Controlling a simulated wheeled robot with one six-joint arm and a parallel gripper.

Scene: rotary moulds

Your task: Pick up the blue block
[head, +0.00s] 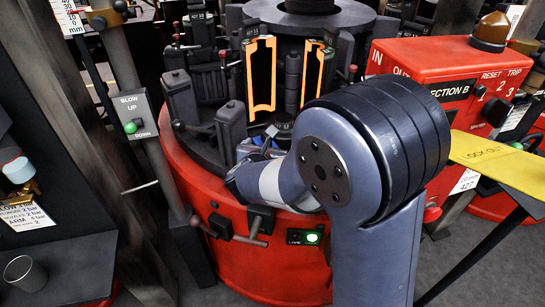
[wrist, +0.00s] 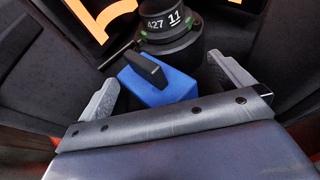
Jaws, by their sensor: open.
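The blue block (wrist: 178,86) shows in the wrist view. A dark bar-like piece (wrist: 146,69) lies across its top left side. My gripper (wrist: 162,71) is open, with one grey finger left of the block and the other to its right. The block lies between the fingers, with a gap at the right; I cannot tell if the left finger touches it. Its lower edge is hidden by my gripper's body. In the head view my arm's wrist reaches into the red machine (head: 195,200) and hides most of the gripper. A small bluish patch (head: 262,141) shows there.
A dark round post (wrist: 172,38) marked 427 and 11 stands just beyond the block. Glowing orange mould halves (head: 261,75) stand open behind my wrist. Dark walls flank the gripper closely. A red control box (head: 425,75) and yellow lockout plate (head: 497,158) are at right.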

